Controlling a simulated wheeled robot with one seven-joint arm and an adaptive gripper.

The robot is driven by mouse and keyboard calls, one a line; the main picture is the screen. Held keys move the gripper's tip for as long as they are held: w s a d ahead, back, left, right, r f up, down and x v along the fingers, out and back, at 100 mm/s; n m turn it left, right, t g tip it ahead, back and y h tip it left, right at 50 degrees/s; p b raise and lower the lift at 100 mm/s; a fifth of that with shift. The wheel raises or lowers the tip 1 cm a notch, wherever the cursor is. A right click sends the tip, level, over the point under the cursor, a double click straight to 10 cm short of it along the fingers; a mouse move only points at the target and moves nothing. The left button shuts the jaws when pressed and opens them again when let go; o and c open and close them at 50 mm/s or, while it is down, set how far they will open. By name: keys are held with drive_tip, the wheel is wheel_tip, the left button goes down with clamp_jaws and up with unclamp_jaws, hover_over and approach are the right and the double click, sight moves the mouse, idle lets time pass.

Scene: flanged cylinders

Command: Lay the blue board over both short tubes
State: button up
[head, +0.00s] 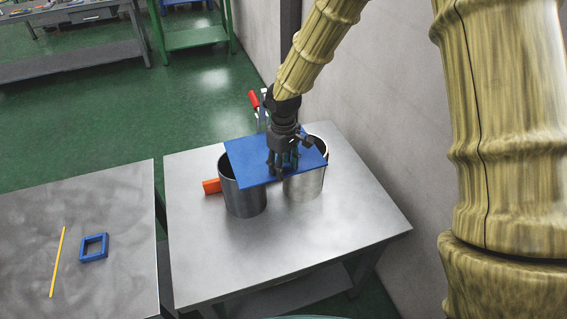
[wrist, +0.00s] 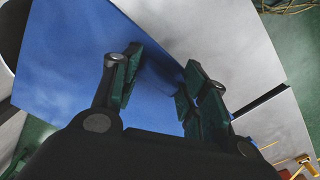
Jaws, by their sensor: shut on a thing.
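The blue board (head: 247,157) lies flat across the two short tubes on the metal table and partly covers both openings. The left tube (head: 245,202) is dark grey; the right tube (head: 304,187) is lighter and shinier. Both stand upright, and part of each rim shows past the board. My gripper (head: 283,170) points down at the board's right part and is shut on it; the board also fills much of the wrist view (wrist: 75,65) beside and between the fingers (wrist: 162,85). I cannot tell whether the board touches both rims.
An orange block (head: 211,186) is beside the left tube. A red-handled tool (head: 254,100) stands behind the board. The left table (head: 120,205) holds a yellow stick (head: 58,262) and a blue square frame (head: 94,247). The metal table's front (head: 270,255) is clear; a wall runs along the right.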

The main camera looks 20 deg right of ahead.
drive_tip(key=shift+f, duration=0.2)
drive_tip(key=o, duration=1.1)
drive_tip(key=shift+c, duration=0.2)
drive_tip(key=shift+r, duration=0.15)
wheel_tip(320, 180, up, 12)
drive_tip(key=b, duration=0.2)
